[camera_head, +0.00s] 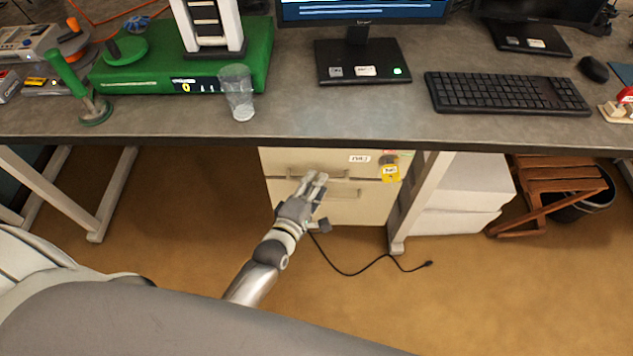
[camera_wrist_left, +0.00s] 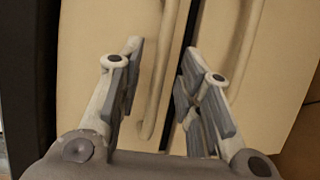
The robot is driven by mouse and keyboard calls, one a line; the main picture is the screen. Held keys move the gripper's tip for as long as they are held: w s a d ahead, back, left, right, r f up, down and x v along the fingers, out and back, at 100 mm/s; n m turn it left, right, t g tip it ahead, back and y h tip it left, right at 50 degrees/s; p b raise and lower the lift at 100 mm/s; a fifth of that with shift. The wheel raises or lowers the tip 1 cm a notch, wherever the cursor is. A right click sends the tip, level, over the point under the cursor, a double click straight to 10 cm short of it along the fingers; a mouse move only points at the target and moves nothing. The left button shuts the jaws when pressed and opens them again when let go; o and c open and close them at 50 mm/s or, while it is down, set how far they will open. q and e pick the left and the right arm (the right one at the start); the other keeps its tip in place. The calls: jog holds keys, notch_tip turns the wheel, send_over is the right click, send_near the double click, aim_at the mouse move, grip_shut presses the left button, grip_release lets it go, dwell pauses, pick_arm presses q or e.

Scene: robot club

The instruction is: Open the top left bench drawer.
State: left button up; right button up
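A cream drawer unit stands under the bench, with its top drawer (camera_head: 285,160) just below the bench edge. The top drawer has a long bar handle, partly hidden behind my left gripper (camera_head: 314,178). In the left wrist view the gripper (camera_wrist_left: 162,52) is open, its two fingers on either side of the top drawer's handle (camera_wrist_left: 155,95). I see a gap between each finger and the handle; contact cannot be told. A dark gap separates this front from the lower drawer (camera_wrist_left: 265,100), which has its own handle. The top drawer looks shut or nearly so. My right gripper is not in view.
The grey bench top (camera_head: 330,120) overhangs the drawers. A clear cup (camera_head: 238,92) stands near its front edge. A white bench leg (camera_head: 417,200) is right of the drawers. A black cable (camera_head: 365,268) lies on the open brown floor. A wooden stool (camera_head: 560,185) stands further right.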

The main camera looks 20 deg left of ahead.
pick_arm(q)
jog(key=shift+w+d+f, duration=0.1)
jog(key=shift+w, duration=0.4)
grip_shut()
